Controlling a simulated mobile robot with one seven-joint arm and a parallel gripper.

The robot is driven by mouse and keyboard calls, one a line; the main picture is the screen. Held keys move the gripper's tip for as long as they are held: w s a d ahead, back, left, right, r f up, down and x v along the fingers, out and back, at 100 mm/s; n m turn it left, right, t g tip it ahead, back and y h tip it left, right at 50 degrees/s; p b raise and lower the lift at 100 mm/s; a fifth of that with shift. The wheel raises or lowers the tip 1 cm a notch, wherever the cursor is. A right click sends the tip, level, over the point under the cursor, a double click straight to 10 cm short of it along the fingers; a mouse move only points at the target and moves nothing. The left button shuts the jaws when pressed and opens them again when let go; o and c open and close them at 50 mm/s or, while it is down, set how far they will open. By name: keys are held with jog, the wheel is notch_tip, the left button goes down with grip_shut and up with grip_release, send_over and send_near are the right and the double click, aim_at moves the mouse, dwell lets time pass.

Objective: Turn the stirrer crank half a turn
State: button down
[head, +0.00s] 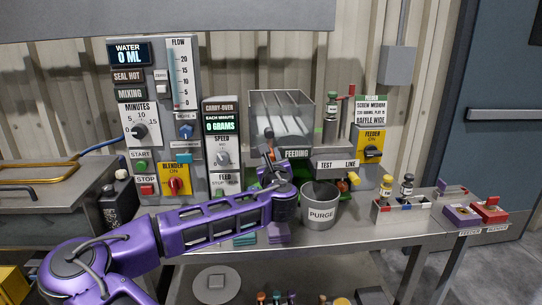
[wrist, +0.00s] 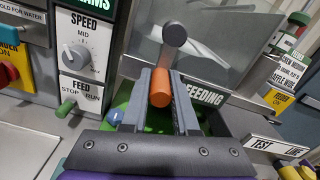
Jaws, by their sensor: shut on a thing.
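The stirrer crank shows in the wrist view as an orange handle (wrist: 161,88) joined to a dark grey round hub (wrist: 174,36) above it, in front of the clear-walled feed hopper (wrist: 220,45). My gripper (wrist: 163,76) has its two grey fingers closed on either side of the orange handle. In the head view my gripper (head: 269,160) is at the front of the hopper (head: 282,118), just left of the FEEDING label (head: 297,154). The crank is small there and partly hidden by my gripper.
A control panel with a SPEED knob (head: 222,157) stands left of the hopper. A grey PURGE bucket (head: 321,205) sits close to the right of my wrist. A TEST LINE sign (head: 337,164) and a rack of small bottles (head: 398,211) are further right on the bench.

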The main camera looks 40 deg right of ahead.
jog(key=shift+w+a+r, duration=0.1)
jog(key=shift+w+a, duration=0.1)
